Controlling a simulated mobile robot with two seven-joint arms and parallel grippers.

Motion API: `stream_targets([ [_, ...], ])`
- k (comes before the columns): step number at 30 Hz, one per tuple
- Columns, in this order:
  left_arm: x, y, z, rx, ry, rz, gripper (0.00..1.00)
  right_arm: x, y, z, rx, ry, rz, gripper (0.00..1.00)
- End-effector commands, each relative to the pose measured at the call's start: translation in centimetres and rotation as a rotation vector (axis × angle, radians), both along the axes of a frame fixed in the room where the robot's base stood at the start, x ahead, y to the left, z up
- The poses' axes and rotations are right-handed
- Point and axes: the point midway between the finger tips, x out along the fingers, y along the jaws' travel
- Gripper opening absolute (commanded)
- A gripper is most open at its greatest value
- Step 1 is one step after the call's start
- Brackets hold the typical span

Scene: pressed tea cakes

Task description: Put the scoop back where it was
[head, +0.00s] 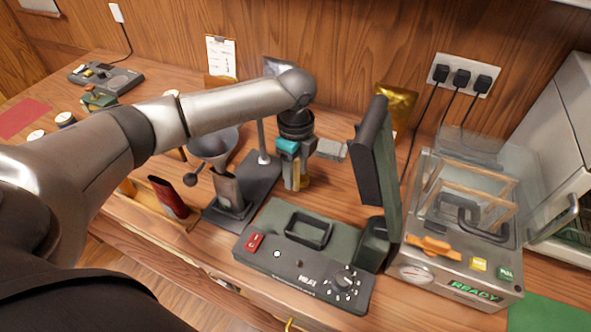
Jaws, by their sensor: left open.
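My left arm reaches in from the left across the bench. My left gripper (296,183) points down behind the dark green machine, with its fingers apart. A small tan-yellow piece (303,181) shows by the fingers. I cannot tell whether it is part of the scoop or something behind. A light grey block (331,149) sticks out to the right of the gripper, and its nature is unclear. I cannot make out the scoop for certain. My right gripper is not in view.
A grey funnel (213,143) on a dark stand and a red pouch (169,198) stand left of the gripper. The green machine (300,262) has its lid (375,160) raised. A clear-covered machine (462,250) reads READY. A gold bag (398,100) stands behind.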

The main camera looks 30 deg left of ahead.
Motion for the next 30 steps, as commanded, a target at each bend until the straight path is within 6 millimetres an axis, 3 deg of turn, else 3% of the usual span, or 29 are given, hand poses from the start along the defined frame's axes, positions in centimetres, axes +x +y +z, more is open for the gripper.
stream_targets([
  [7, 0.1, 0.0, 1.0, -0.001, -0.003, -0.001, 0.53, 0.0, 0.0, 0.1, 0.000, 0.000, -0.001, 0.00],
  [21, 0.1, 0.0, 10.3, -0.001, -0.004, 0.000, 0.53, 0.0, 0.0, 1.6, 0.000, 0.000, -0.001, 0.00],
  [30, 0.0, 0.0, 12.4, -0.001, -0.001, 0.001, 0.53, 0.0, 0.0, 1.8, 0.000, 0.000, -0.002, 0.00],
])
